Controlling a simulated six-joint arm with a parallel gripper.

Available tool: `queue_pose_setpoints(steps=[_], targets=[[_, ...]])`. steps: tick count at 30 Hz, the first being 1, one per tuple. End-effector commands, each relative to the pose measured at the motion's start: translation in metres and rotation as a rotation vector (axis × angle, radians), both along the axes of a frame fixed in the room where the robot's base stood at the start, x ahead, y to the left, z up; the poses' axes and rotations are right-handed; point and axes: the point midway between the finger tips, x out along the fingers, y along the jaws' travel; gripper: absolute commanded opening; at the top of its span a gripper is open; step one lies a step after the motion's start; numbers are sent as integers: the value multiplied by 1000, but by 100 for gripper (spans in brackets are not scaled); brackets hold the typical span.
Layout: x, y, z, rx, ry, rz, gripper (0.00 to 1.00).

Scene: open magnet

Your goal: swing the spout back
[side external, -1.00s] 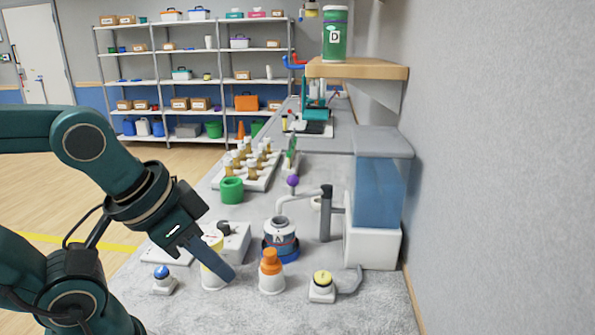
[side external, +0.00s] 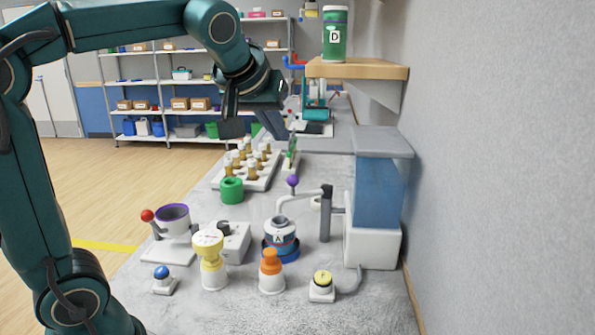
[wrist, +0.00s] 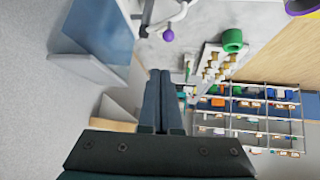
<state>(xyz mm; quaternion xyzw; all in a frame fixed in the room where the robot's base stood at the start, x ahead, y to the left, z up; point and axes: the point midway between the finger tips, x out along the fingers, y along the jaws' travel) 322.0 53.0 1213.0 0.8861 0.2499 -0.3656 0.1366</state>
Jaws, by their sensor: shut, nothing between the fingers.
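The spout (side external: 300,194) is a pale grey bent pipe on a dark upright post (side external: 326,215) beside the water tank. Its free end hangs over the jar marked A (side external: 281,238). A purple ball (side external: 293,181) stands up at the spout; it also shows near the top of the wrist view (wrist: 168,35). My gripper (side external: 279,131) is raised above the bench, beyond the spout and apart from it. In the wrist view its two fingers (wrist: 161,73) lie together, with nothing held.
The tank (side external: 378,195) stands right of the post, against the wall. A vial rack (side external: 247,172) and green ring (side external: 231,190) lie to the left. Yellow (side external: 212,262) and orange-topped (side external: 270,272) items stand in front. A wooden shelf (side external: 360,71) holds a green canister.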

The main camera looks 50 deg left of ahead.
Motion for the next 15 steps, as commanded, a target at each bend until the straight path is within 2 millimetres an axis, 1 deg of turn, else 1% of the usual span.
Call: queue_pose_setpoints(steps=[1, 3, 6, 10, 15], targets=[[14, 9, 0, 6, -5, 31, 0], [28, 19, 0, 14, -10, 66, 0], [45, 32, -5, 27, -7, 98, 0], [58, 42, -15, 39, 16, 115, 0], [62, 46, -29, 35, 51, 122, 0]])
